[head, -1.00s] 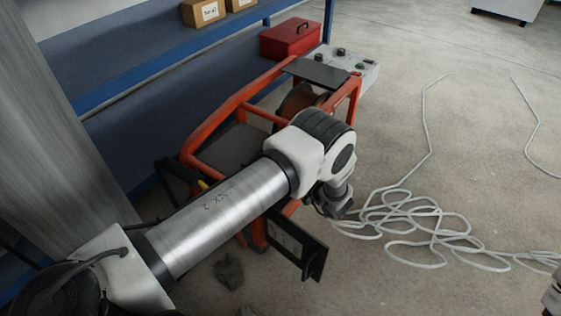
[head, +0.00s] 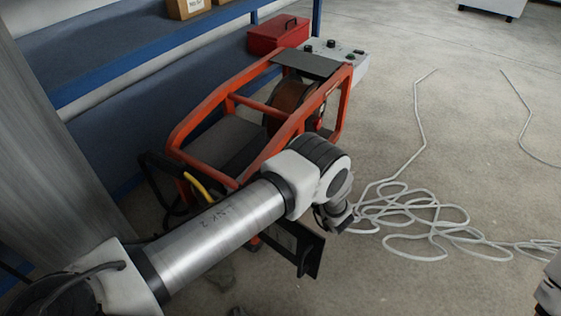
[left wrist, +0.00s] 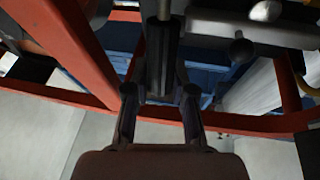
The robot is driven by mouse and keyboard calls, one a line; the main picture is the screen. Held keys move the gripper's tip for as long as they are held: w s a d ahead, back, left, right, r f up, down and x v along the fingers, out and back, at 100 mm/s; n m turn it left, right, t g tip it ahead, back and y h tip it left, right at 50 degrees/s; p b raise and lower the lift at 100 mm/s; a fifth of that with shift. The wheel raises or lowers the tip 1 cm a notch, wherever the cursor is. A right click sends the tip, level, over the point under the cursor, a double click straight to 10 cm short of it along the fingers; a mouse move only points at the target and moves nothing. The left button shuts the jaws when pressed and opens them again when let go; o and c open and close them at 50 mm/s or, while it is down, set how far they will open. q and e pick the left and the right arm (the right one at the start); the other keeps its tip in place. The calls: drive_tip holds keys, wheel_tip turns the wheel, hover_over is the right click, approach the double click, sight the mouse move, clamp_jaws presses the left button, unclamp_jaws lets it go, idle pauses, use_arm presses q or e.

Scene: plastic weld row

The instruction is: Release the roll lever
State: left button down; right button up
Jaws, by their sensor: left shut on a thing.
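In the left wrist view my left gripper (left wrist: 160,92) has its two fingers on either side of a dark upright lever (left wrist: 163,50) and is shut on it. Red frame bars cross behind the fingers. In the head view the orange-red frame (head: 205,110) of the machine stands on the floor and carries a brown roll (head: 290,96). My left arm reaches across the near side of the frame. Its wrist bends down at the frame's right side, and the fingertips and lever cannot be made out there. My right gripper is not seen; only a bit of my right arm shows at the lower right edge.
A grey control box (head: 345,56) with knobs and a red toolbox (head: 278,35) are behind the frame. A blue shelf (head: 150,62) runs along the left. A pale cable (head: 425,222) lies coiled on the floor to the right. A dark panel (head: 300,245) hangs low near my wrist.

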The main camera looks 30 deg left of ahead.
use_arm(q)
drive_tip(key=c, duration=0.9)
unclamp_jaws()
drive_tip(key=shift+c, duration=0.2)
drive_tip(key=v, duration=0.7)
drive_tip(key=shift+d, duration=0.2)
